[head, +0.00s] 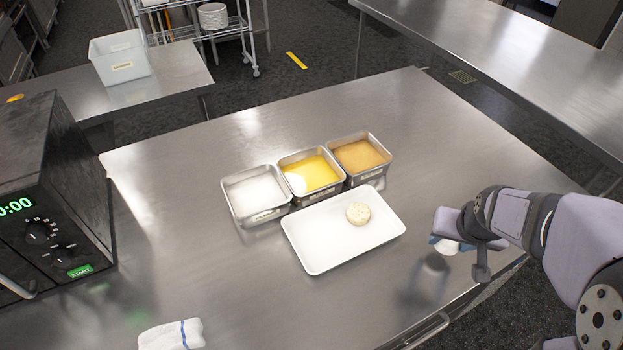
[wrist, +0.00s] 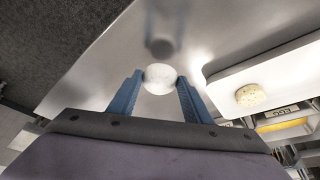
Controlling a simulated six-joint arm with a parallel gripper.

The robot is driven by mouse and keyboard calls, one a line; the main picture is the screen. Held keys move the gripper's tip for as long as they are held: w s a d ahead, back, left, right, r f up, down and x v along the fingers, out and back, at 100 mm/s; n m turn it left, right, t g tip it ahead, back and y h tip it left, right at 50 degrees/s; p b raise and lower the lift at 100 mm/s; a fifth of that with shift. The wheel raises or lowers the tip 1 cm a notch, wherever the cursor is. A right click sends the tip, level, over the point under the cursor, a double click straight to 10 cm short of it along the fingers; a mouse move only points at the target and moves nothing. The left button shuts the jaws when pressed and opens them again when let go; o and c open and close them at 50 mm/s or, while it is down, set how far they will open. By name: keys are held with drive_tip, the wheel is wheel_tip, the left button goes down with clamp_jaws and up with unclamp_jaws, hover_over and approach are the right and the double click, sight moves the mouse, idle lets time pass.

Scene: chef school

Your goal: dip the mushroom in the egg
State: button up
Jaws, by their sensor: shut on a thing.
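My gripper (head: 447,243) is at the right side of the steel table, right of the white tray, held above the tabletop. In the wrist view its blue fingers are shut on a smooth white rounded thing (wrist: 159,79), which looks like the mushroom. It also shows as a small white shape under the gripper in the head view (head: 449,248). The egg (head: 318,170) is yellow liquid in the middle of three metal pans (head: 282,159), well to the left of my gripper. A pale white patch on the egg's left side may be glare.
The left pan (head: 229,203) holds white powder and the right pan (head: 386,155) orange-brown crumbs. A white tray (head: 318,258) with a pale, speckled round piece (head: 358,213) lies between pans and gripper. A black oven (head: 50,200) and a white cloth (head: 168,338) are left.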

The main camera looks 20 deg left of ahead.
idle(0.3)
drive_tip(key=w+a+r+n+p, duration=0.1)
drive_tip(key=w+a+r+p, duration=0.2)
drive_tip(key=w+a, duration=0.25)
wheel_tip(320, 180, up, 4)
drive_tip(key=n+y+p, duration=0.2)
drive_tip(key=n+p, duration=0.3)
drive_tip(key=p, duration=0.4)
hover_over(310, 182)
drive_tip(key=s, duration=0.2)
drive_tip(key=shift+w+d, duration=0.15)
drive_tip(key=shift+d, duration=0.2)
drive_tip(key=shift+f, duration=0.1)
drive_tip(key=shift+f+b, duration=3.1)
drive_tip(key=shift+f, duration=1.6)
drive_tip(key=shift+f, duration=0.3)
